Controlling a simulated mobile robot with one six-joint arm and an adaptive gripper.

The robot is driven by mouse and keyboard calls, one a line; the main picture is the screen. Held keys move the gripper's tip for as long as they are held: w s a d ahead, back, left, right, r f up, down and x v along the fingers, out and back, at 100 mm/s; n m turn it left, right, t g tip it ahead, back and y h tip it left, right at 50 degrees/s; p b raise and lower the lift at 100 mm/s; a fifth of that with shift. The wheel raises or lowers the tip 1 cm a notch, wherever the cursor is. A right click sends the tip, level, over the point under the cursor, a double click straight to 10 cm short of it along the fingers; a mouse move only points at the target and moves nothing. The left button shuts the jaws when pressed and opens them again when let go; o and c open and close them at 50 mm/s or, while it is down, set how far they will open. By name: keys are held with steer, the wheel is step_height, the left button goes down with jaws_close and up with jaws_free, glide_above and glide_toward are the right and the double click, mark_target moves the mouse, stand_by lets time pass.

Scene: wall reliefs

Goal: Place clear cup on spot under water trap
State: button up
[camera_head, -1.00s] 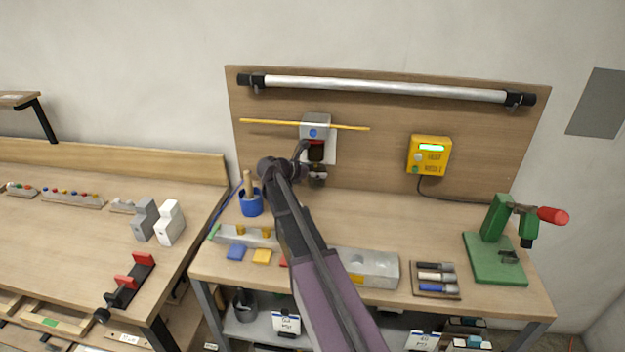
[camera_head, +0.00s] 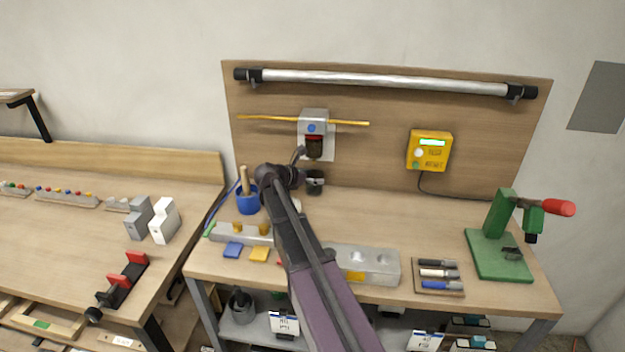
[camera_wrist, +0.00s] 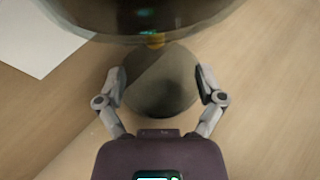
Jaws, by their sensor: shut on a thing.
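The clear cup (camera_head: 315,184) looks dark and see-through, and it also shows in the wrist view (camera_wrist: 162,85). My gripper (camera_wrist: 161,86) is shut on its sides. The cup appears upright below the water trap (camera_head: 314,147), a grey block with a blue dot and dark bowl on the back panel. A gap shows between trap and cup in the head view. The trap's rounded bowl (camera_wrist: 150,22) fills the top of the wrist view. The spot under the cup is hidden, and I cannot tell whether the cup touches the table.
A blue pot (camera_head: 248,203) with a wooden handle stands left of my arm. The metal block (camera_head: 365,265) lies at the front, with a pen tray (camera_head: 437,277) and green press (camera_head: 500,250) to the right. The bench middle right of the cup is clear.

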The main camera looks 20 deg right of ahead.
steer(key=shift+f, duration=0.2)
steer(key=o, duration=0.8)
steer(key=shift+r, duration=0.1)
steer(key=shift+o, duration=0.2)
steer(key=shift+r, duration=0.1)
steer(key=shift+r, duration=0.15)
steer(key=p+v, duration=0.4)
steer(key=v, duration=0.8)
steer(key=shift+p, duration=0.3)
